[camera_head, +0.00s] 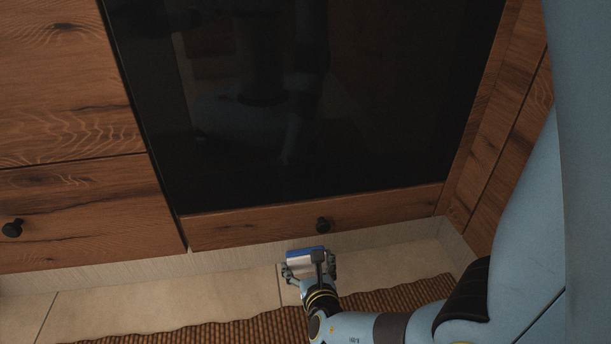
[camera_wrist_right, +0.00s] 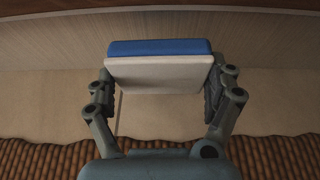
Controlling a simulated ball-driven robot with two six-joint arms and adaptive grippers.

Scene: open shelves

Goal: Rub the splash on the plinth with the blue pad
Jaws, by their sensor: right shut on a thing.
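The blue pad (camera_head: 305,251) has a pale backing and is held between the fingers of my right gripper (camera_head: 308,266). In the right wrist view the blue pad (camera_wrist_right: 160,47) spans the gap between both fingers of the right gripper (camera_wrist_right: 160,85), blue side facing forward. The pale plinth (camera_head: 120,273) runs low under the cabinets, and it also shows in the right wrist view (camera_wrist_right: 55,47). The pad is close in front of the plinth; I cannot tell whether they touch. I see no splash; the pad and gripper hide part of the plinth. My left gripper is out of view.
A ribbed brown mat (camera_head: 230,329) lies on the pale tiled floor (camera_head: 160,300). The plinth turns a corner at the right.

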